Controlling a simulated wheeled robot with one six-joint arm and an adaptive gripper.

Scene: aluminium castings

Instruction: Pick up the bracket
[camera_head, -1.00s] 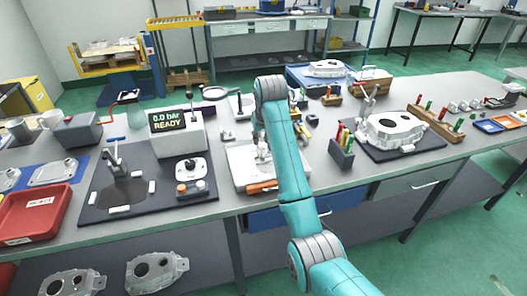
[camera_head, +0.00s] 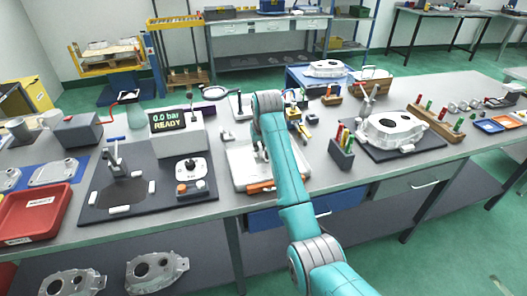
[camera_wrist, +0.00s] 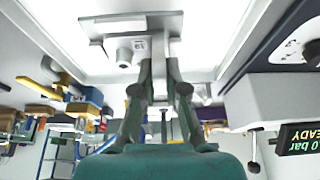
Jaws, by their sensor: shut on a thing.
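The bracket (camera_wrist: 124,48), a light grey part with a flat plate and a round boss, shows in the wrist view, which looks upside down. My gripper (camera_wrist: 162,72) has its two dark fingers closed on a narrow grey part of it. A pale surface lies beyond the bracket; I cannot tell whether they touch. In the head view my teal arm reaches over the pale fixture plate (camera_head: 238,176). It hides most of the gripper and bracket there.
The grey unit with the READY display (camera_head: 172,122) stands left of my arm. A dark holder with coloured handles (camera_head: 341,153) and a large casting (camera_head: 392,130) on a dark mat are to the right. A red tray (camera_head: 32,212) sits far left.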

